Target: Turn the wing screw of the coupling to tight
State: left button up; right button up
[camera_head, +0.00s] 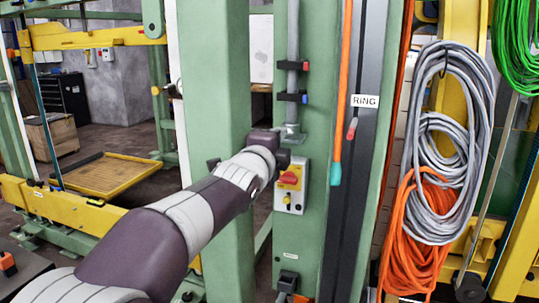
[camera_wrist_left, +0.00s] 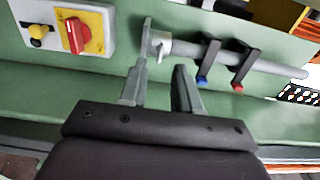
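In the head view the coupling (camera_head: 292,134) is at the pipe's lower end on the green column. I cannot clearly pick out the wing screw or how far it is turned. My left gripper (camera_wrist_left: 161,72) is open, its two fingers apart with nothing seen between them. In the wrist view the fingertips are just below the collar; contact is unclear. My right gripper is out of view.
A switch box (camera_head: 290,186) with a red knob is just below the coupling. Two dark pipe clamps (camera_head: 289,65) hold the pipe above. An orange cable (camera_head: 344,85) and a dark rail labelled RING (camera_head: 365,101) run to the right. Coiled cables (camera_head: 440,150) hang farther right.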

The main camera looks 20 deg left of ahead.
pick_arm(q)
jog(key=s, duration=0.8)
jog(key=shift+a+b, duration=0.15)
jog(key=shift+b, duration=0.3)
jog(key=s+f+n+g, duration=0.2)
jog(key=f+n+g, duration=0.15)
jog(key=f, duration=0.45)
jog(key=s+a+f+n+g+y, duration=0.1)
jog(key=s+f+n+g, duration=0.1)
jog(key=f+n, duration=0.45)
jog(key=s+f+n+g, duration=0.2)
jog(key=f+n+g, duration=0.1)
jog(key=f, duration=0.6)
jog(key=s+d+f+n+g, duration=0.2)
jog(key=s+f+n+g, duration=0.45)
jog(key=s+f, duration=0.85)
notch_tip(320, 180, up, 20)
jog(key=m+g+p, duration=0.1)
jog(key=p, duration=2.1)
jog(key=shift+a+r+g, duration=0.15)
jog(key=shift+r+g, duration=0.1)
jog(key=shift+g, duration=0.05)
